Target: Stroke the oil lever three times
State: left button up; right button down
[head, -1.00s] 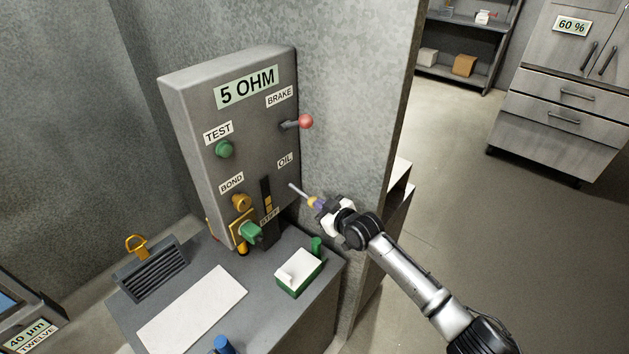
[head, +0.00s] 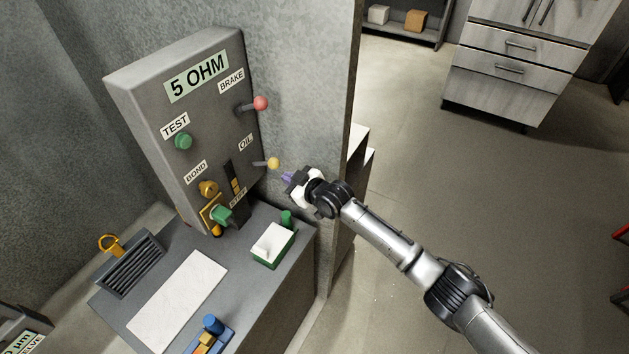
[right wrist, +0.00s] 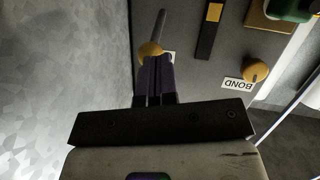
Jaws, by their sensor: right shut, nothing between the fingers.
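The oil lever (head: 273,163) is a short grey rod with a yellow ball knob, standing out from the right part of the grey control panel under the OIL label (head: 246,142). Its rod is close to level in the head view. My right gripper (head: 287,177) is shut and empty, just below and to the right of the knob. In the right wrist view the yellow knob (right wrist: 150,50) shows just beyond the tips of the purple fingers (right wrist: 153,62). I cannot tell whether they touch it. My left gripper is not in view.
The panel (head: 150,120) also carries the red-knobbed BRAKE lever (head: 261,103), the green TEST button (head: 183,141) and the BOND knob (head: 208,188). A green-and-white box (head: 272,246) stands on the bench below. A wall edge rises behind my right gripper; open floor lies right.

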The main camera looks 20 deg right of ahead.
jog(key=v, duration=0.9)
jog(key=shift+s+d+f, duration=0.2)
jog(key=shift+s+f, duration=0.1)
